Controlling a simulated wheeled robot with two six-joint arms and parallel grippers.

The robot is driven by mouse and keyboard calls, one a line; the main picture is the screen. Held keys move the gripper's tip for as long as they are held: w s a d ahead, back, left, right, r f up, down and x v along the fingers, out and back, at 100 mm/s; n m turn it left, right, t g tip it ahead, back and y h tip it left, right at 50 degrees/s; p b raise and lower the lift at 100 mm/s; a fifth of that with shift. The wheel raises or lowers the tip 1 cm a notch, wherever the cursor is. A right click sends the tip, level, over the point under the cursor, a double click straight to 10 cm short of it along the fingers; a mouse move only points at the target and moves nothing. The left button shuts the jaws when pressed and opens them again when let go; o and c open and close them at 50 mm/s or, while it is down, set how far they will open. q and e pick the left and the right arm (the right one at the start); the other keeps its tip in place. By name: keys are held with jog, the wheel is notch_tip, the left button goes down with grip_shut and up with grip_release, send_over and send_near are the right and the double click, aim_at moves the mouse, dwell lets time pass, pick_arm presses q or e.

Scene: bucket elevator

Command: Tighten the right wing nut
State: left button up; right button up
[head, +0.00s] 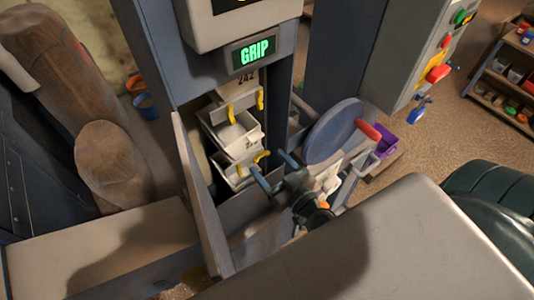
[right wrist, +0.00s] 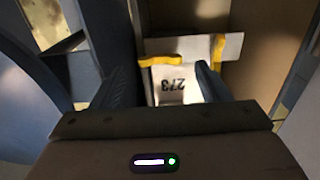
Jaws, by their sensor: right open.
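The right yellow wing nut (head: 262,157) sits on the front of the lower pale bucket (head: 228,175) in the elevator's opening. The left yellow wing nut (head: 239,170) is on the same bucket. My right gripper (head: 268,163) is open and empty, its two blue fingers pointing at the right wing nut. There, one yellow wing nut (right wrist: 160,60) lies between the open fingers (right wrist: 162,70) and the other (right wrist: 217,50) is beyond the right fingertip. Contact cannot be told. My left gripper is not in view.
Another bucket (head: 236,133) with yellow wing nuts hangs above. A display (head: 254,51) reads GRIP. An open grey door panel (head: 203,195) stands left of the opening.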

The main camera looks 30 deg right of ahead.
aim_at(261, 157)
jog(key=shift+w+a+p, duration=0.15)
jog(key=shift+w+p, duration=0.15)
jog(key=shift+w, duration=0.7)
jog(key=c, duration=1)
